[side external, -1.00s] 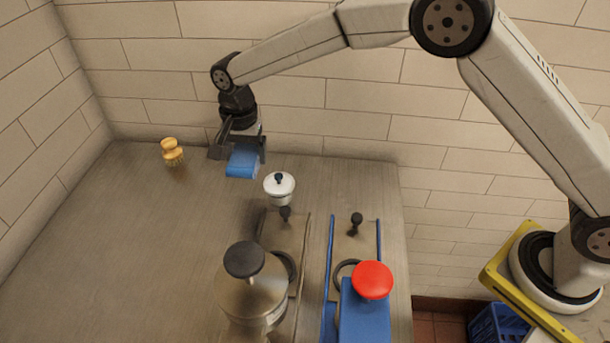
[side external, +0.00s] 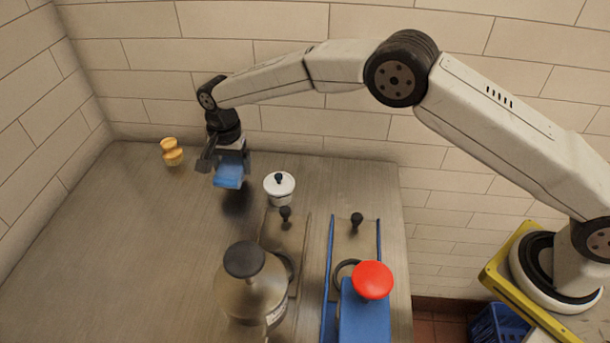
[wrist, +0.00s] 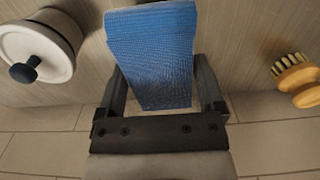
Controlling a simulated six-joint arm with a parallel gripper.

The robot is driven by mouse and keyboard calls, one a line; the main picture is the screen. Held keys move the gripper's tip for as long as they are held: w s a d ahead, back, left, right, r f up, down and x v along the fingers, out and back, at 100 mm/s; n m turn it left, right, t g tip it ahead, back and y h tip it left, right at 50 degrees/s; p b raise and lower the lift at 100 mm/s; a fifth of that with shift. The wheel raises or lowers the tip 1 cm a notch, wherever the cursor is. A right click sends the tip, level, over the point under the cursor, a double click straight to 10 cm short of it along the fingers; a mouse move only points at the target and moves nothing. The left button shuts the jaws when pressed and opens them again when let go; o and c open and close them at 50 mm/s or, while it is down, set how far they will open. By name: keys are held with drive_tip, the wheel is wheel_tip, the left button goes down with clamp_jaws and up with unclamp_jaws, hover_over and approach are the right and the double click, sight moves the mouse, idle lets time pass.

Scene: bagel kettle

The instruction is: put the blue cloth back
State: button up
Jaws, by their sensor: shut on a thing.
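The blue cloth (side external: 229,176) is folded into a small block in my gripper (side external: 230,163). My gripper is shut on it and holds it above the back of the steel counter, with a dark shadow on the counter below. In the wrist view the cloth (wrist: 152,55) fills the space between the two fingers of my gripper (wrist: 160,88). The cloth's underside and far end are hidden.
A white lidded pot (side external: 279,190) stands just right of the cloth. A wooden brush (side external: 171,153) stands to the left near the wall. The left counter (side external: 130,260) is clear.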

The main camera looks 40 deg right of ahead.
sight(233, 175)
drive_tip(key=shift+w+f, duration=0.15)
drive_tip(key=shift+f, duration=1.55)
drive_tip(key=shift+f, duration=0.1)
drive_tip(key=o, duration=0.9)
wheel_tip(233, 175, up, 12)
drive_tip(key=shift+r, duration=0.1)
